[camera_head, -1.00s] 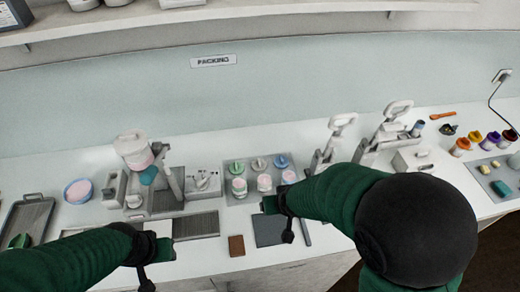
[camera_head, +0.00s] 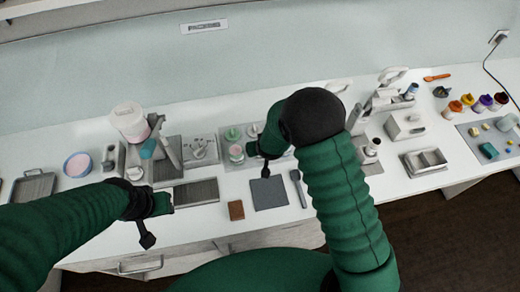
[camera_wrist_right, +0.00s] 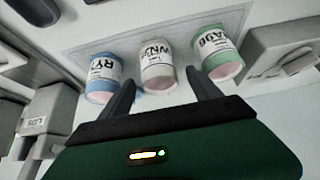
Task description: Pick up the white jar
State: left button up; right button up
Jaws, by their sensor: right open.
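In the right wrist view the white jar (camera_wrist_right: 157,66) is the middle of three labelled jars, with pink content and a label whose letters are upside down. A blue jar (camera_wrist_right: 102,77) is left of it and a green jar (camera_wrist_right: 216,55) right of it. My right gripper (camera_wrist_right: 159,80) is open, its fingers pointing at the white jar, one to each side. I cannot tell whether they touch it.
A dark mat (camera_head: 269,194) and a brown block (camera_head: 236,210) lie in front. A mill with a white-pink tub (camera_head: 129,121) stands left. Paint pots (camera_head: 469,99) are at the far right.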

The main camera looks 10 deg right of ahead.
jog(key=shift+w+f, duration=0.35)
jog(key=shift+f, duration=0.3)
jog(key=shift+w+f, duration=0.15)
jog(key=c, duration=1.2)
pick_arm(q)
jog(key=shift+r, duration=0.15)
pick_arm(e)
jog(key=c, duration=0.3)
jog(key=shift+c, duration=0.2)
